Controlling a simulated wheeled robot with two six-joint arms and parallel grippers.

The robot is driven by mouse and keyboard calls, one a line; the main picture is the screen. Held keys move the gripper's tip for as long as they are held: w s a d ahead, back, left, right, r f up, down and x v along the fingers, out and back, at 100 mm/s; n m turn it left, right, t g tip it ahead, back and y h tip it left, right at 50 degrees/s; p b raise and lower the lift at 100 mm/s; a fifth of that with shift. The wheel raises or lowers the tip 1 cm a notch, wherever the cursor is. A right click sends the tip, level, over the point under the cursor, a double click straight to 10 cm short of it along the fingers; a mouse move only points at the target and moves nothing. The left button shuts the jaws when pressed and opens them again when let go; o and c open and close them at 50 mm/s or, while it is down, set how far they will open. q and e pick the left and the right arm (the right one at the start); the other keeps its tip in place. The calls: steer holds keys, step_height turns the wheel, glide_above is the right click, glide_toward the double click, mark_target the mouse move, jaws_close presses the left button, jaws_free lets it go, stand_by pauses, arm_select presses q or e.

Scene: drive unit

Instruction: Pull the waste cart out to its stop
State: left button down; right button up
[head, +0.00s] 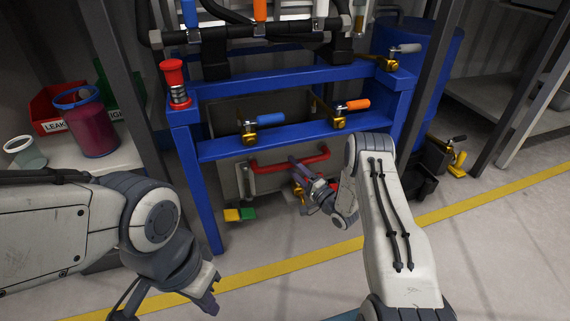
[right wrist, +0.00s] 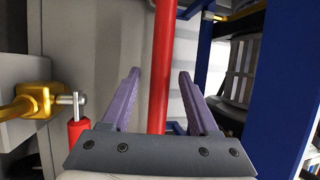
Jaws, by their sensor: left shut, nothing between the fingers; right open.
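The waste cart (head: 228,178) is a grey box inside the blue frame, partly hidden by the frame's lower rail and my right arm. Its red handle bar (head: 268,165) runs across the front below that rail. My right gripper (head: 296,168) is open at the right part of the handle. In the right wrist view the red handle (right wrist: 162,50) passes between the two open purple fingers (right wrist: 160,75), with gaps on both sides. My left gripper (head: 211,293) is shut and empty at lower left, over the floor and away from the cart.
The blue frame (head: 270,140) carries valves with blue (head: 256,122) and orange (head: 352,105) handles above the cart handle. A red button (head: 174,75) tops its left post. A shelf at left holds a dark red jar (head: 92,125). Floor before the frame, across the yellow line (head: 285,265), is clear.

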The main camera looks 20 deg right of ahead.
steer(key=b+x, duration=0.2)
steer(key=x, duration=0.2)
steer(key=shift+w+a+r, duration=0.1)
steer(key=shift+w+a, duration=0.1)
steer(key=shift+w, duration=0.15)
jaws_close()
steer(key=shift+s, duration=0.1)
stand_by(1.1)
